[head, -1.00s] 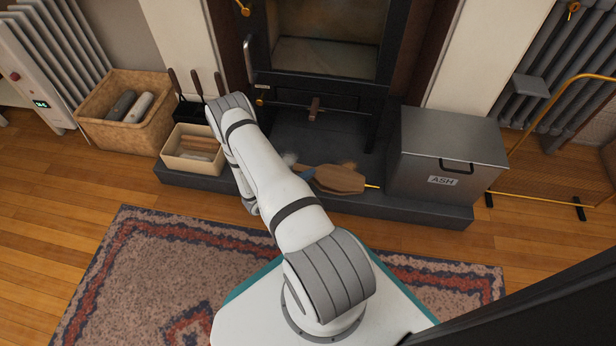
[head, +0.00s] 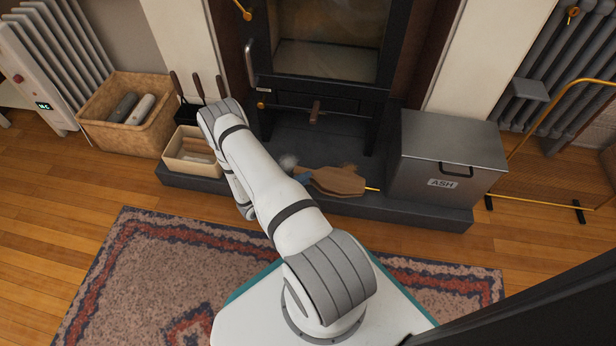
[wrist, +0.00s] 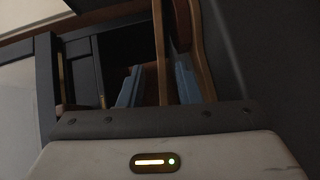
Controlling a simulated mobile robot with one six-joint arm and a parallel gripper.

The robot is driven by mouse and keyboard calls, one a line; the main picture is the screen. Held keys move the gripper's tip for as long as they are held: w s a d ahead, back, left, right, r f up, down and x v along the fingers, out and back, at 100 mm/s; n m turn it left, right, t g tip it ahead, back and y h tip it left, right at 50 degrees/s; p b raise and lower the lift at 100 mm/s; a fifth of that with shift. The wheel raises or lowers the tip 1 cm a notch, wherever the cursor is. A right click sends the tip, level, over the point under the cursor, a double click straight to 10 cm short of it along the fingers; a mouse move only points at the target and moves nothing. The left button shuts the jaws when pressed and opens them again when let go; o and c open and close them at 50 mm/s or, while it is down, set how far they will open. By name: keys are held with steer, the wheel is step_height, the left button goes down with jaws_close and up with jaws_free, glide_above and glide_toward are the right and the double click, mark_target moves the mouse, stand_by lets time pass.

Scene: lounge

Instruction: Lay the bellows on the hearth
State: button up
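The bellows (head: 340,181), brown wood with a brass nozzle pointing right, lie on the dark hearth slab (head: 415,210) in front of the stove. My gripper (head: 301,178) is at their left end, mostly hidden behind my arm; one blue finger shows there. In the wrist view my two blue fingers (wrist: 157,84) stand apart, with a brown wooden strip (wrist: 161,45) of the bellows between them and gaps beside it. Another curved wooden part runs past the right finger. The wrist view is dark, so exact contact is hard to tell.
A metal ash box (head: 446,158) stands on the hearth right of the bellows. A kindling box (head: 190,166) and fire tools are at the left end. A wicker basket (head: 98,130) stands on the floor. The stove (head: 325,45) is behind; a brass-framed screen (head: 555,175) is far right.

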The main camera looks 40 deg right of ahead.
steer(key=a+r+p, duration=0.1)
steer(key=a+p, duration=0.2)
steer(key=a, duration=0.7)
steer(key=a+r+m+g+y, duration=0.15)
steer(key=r+y, duration=0.25)
steer(key=r, duration=0.9)
steer(key=a+r+g+y, duration=0.2)
steer(key=r+g+y, duration=0.1)
steer(key=r, duration=1)
steer(key=s+a+r+n+t+y, duration=0.1)
steer(key=s+a+r+t+y, duration=0.1)
steer(key=r, duration=0.4)
steer(key=s+a+r+n+t+y, duration=0.1)
steer(key=s+a+r+t+y, duration=0.1)
steer(key=s+a+r+y, duration=0.2)
steer(key=s+a+r+n+t+y, duration=0.1)
steer(key=s+a+r+t+y, duration=0.1)
steer(key=s+a+r, duration=0.3)
step_height(320, 180, up, 5)
steer(key=shift+s+a+f+t+y+b, duration=0.2)
steer(key=shift+s+t+y+b, duration=0.15)
steer(key=shift+s+y, duration=0.75)
steer(key=shift+s+n, duration=0.15)
steer(key=shift+n, duration=0.1)
